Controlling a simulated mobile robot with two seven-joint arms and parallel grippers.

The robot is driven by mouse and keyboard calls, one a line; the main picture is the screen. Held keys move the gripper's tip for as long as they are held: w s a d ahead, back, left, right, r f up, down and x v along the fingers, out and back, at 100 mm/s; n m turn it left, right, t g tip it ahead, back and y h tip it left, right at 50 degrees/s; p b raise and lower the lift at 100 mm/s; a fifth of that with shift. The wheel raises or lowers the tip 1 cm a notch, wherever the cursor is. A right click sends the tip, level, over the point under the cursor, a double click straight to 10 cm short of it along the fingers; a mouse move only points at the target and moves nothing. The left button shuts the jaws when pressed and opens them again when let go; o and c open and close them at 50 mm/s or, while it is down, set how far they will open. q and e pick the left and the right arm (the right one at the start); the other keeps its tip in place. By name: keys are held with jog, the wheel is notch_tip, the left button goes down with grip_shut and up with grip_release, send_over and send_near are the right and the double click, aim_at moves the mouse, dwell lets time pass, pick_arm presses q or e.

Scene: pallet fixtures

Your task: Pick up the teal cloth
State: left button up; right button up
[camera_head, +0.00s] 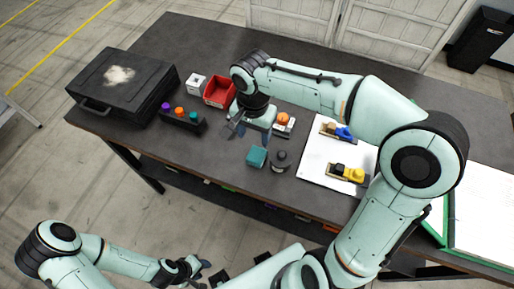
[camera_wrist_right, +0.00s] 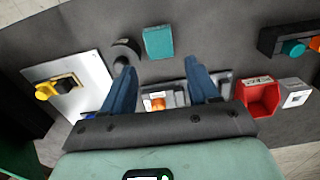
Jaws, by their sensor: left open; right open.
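The teal cloth (camera_head: 257,157) is a small folded square lying flat on the dark table, near its front edge. It also shows in the right wrist view (camera_wrist_right: 158,42), just beyond the fingertips. My right gripper (camera_head: 250,133) is open and empty above the table, slightly behind the cloth. In the right wrist view its two blue fingers (camera_wrist_right: 161,68) stand wide apart, with the cloth outside them. My left gripper (camera_head: 204,274) is open and empty, low in front of the table, away from the cloth.
A dark round object (camera_head: 281,160) stands close beside the cloth. A white board (camera_head: 318,165) with two tools lies to the right. A red bin (camera_head: 219,92), a white box (camera_head: 196,83), a rack of coloured knobs (camera_head: 182,117) and a black case (camera_head: 122,85) stand to the left.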

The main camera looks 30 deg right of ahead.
send_over(254, 160)
notch_tip(254, 160, down, 6)
jog(key=shift+w+d+f+b, duration=0.1)
jog(key=shift+w+d+b, duration=0.05)
jog(key=shift+b, duration=0.15)
jog(key=shift+f, duration=2.85)
jog(key=c, duration=0.7)
